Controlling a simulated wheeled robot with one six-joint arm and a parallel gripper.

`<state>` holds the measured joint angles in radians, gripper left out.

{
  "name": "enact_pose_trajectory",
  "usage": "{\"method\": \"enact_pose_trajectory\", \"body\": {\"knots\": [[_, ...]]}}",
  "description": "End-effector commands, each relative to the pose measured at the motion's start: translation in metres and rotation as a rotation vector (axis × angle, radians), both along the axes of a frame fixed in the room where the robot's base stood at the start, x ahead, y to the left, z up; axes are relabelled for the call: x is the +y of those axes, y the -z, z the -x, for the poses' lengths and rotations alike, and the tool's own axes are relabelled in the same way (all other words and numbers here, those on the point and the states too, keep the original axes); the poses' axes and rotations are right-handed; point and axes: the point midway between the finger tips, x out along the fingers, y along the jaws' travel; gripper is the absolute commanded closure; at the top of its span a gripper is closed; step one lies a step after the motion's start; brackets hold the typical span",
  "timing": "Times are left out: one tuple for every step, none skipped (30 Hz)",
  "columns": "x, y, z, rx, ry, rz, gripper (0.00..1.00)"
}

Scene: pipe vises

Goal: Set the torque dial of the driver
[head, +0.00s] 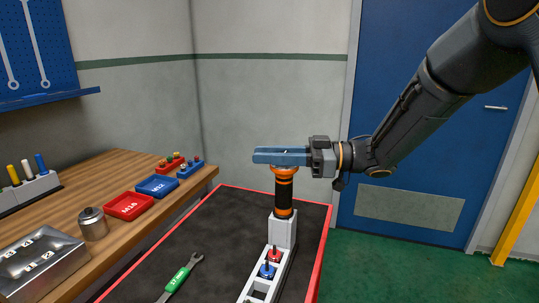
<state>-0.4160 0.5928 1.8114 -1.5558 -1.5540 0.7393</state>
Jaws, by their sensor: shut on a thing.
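The driver (284,200) stands upright in a light grey rack (283,232). It has a black body with orange bands, and an orange dial (285,171) at its top. My gripper (282,157) reaches in level from the right, with its long blue fingers across the top of the driver. The fingers are shut on the orange dial and hide its upper part. Marks on the dial are too small to read.
The rack also holds a red piece (274,255) and a blue piece (267,271). A green-handled wrench (179,279) lies on the black, red-edged top. A wooden bench (69,205) at left carries red and blue trays, a metal cylinder (93,224) and a metal box (40,264).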

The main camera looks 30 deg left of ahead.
Motion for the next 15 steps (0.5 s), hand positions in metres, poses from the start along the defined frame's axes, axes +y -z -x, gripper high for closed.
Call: {"method": "enact_pose_trajectory", "body": {"knots": [[0.0, 0.001, 0.0, -0.002, -0.046, -0.002, 1.0], [0.0, 0.001, 0.001, -0.002, -0.073, -0.001, 1.0], [-0.001, 0.002, 0.002, -0.002, -0.109, -0.002, 1.0], [-0.001, 0.002, 0.003, -0.002, -0.137, -0.002, 1.0], [-0.002, 0.002, 0.004, -0.002, -0.162, -0.001, 1.0], [-0.003, 0.002, 0.005, -0.002, -0.196, -0.002, 1.0], [-0.003, 0.002, 0.006, -0.002, -0.221, -0.001, 1.0], [-0.004, 0.002, 0.007, -0.001, -0.244, -0.001, 1.0], [-0.004, 0.002, 0.008, -0.002, -0.275, -0.001, 1.0], [-0.005, 0.002, 0.008, -0.003, -0.295, -0.002, 1.0], [-0.006, 0.002, 0.009, -0.001, -0.316, -0.002, 1.0], [-0.006, 0.002, 0.01, -0.001, -0.342, -0.001, 1.0], [-0.007, 0.002, 0.01, -0.001, -0.36, -0.001, 1.0], [-0.007, 0.001, 0.011, -0.002, -0.376, -0.002, 1.0], [-0.008, 0.001, 0.012, -0.002, -0.398, -0.002, 1.0]]}}
